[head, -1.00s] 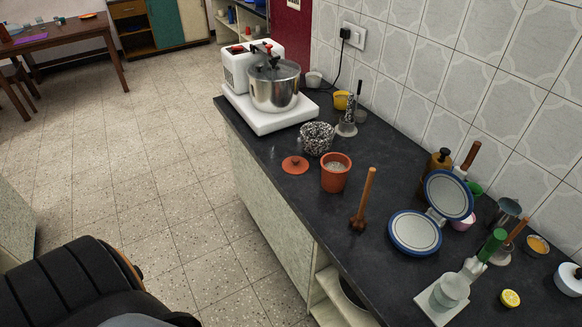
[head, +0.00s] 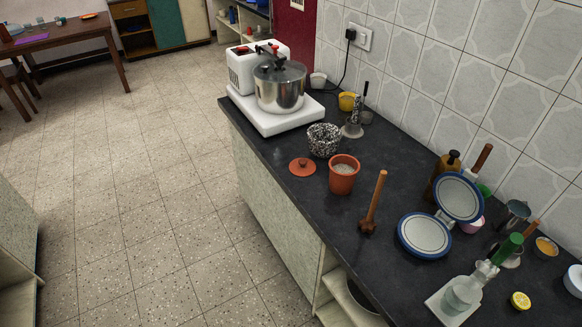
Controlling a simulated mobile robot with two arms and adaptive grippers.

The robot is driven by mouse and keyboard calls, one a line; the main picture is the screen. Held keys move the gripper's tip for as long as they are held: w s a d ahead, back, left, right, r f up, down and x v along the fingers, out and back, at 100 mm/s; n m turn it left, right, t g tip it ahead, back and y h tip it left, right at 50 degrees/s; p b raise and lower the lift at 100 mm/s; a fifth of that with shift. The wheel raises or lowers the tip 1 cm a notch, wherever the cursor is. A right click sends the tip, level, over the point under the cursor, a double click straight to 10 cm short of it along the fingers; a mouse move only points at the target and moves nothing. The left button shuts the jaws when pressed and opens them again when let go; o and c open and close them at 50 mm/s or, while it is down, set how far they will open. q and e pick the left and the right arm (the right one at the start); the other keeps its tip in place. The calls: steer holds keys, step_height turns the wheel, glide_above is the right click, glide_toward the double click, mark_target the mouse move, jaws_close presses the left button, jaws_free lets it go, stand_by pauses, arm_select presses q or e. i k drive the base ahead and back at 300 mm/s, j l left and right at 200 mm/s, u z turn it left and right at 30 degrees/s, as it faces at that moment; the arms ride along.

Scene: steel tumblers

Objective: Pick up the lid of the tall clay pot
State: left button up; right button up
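The tall clay pot (head: 343,178) stands open and upright on the dark counter, with pale contents showing inside. Its likely lid, a flat terracotta disc with a small knob (head: 302,167), lies on the counter to the left of the pot, close to the front edge. The lid and pot are apart. Neither of my grippers shows in the head view.
On the dark counter (head: 290,195), a speckled bowl (head: 323,140) stands behind the lid and pot. A steel pot on a white mixer (head: 279,84) is farther back. Blue-rimmed plates (head: 424,236) are at right.

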mark_target(301, 167)
steer(key=i+j+z, duration=0.15)
steer(key=z, duration=0.35)
steer(key=i+j+z, duration=0.2)
steer(key=z, duration=0.25)
